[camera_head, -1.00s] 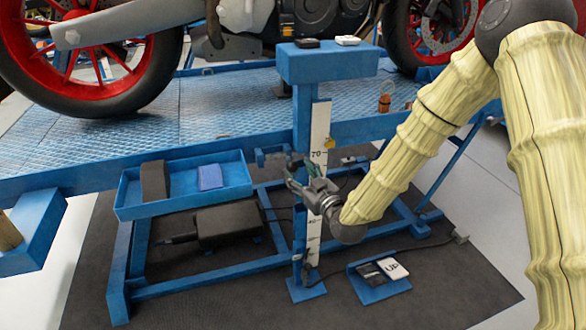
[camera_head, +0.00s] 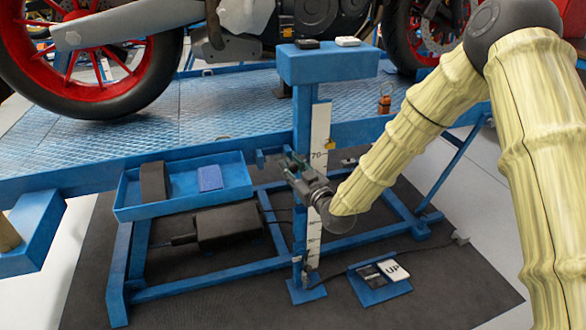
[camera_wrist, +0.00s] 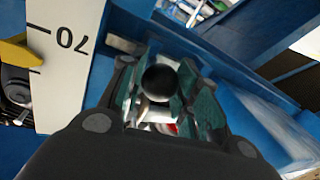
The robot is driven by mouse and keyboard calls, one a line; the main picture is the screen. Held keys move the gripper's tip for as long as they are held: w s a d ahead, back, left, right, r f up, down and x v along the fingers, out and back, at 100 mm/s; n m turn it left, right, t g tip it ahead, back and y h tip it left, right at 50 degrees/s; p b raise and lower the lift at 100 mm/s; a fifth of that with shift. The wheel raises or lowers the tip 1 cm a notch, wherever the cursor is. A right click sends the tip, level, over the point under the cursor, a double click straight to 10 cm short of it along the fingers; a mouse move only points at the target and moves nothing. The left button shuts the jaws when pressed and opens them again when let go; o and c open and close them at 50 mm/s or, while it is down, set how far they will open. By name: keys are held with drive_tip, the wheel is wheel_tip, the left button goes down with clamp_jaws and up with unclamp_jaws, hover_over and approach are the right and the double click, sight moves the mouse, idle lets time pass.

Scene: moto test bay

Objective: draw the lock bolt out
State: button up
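The lock bolt shows in the wrist view as a round black knob (camera_wrist: 160,82), with pale metal and a small red patch below it. My gripper (camera_wrist: 163,88) has its green-padded fingers on either side of the knob. They look open, with a gap between them; whether either pad touches the knob is not clear. In the head view my gripper (camera_head: 287,163) is at the blue post (camera_head: 302,130), just left of the white scale (camera_head: 320,140), near its 70 mark. The knob is hidden behind the fingers there.
A blue tray (camera_head: 130,200) with a dark block and a blue block is left of the post. The lift platform (camera_head: 230,105) carries a motorcycle above. A pedal box marked UP (camera_head: 378,282) lies on the floor mat. Blue frame bars run beneath.

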drive_tip(key=shift+s+a+p, duration=0.1)
drive_tip(key=shift+s+a, duration=0.15)
drive_tip(key=shift+a, duration=0.6)
drive_tip(key=shift+s+a+p, duration=0.1)
drive_tip(key=shift+s+a, duration=0.2)
drive_tip(key=shift+a, duration=0.5)
drive_tip(key=shift+s+a+p, duration=0.1)
drive_tip(key=shift+s+a, duration=0.15)
drive_tip(key=shift+a, duration=0.6)
clamp_jaws()
drive_tip(key=o, duration=1.2)
unclamp_jaws()
drive_tip(key=shift+a, duration=0.2)
drive_tip(key=shift+d, duration=0.25)
drive_tip(key=v, duration=1.2)
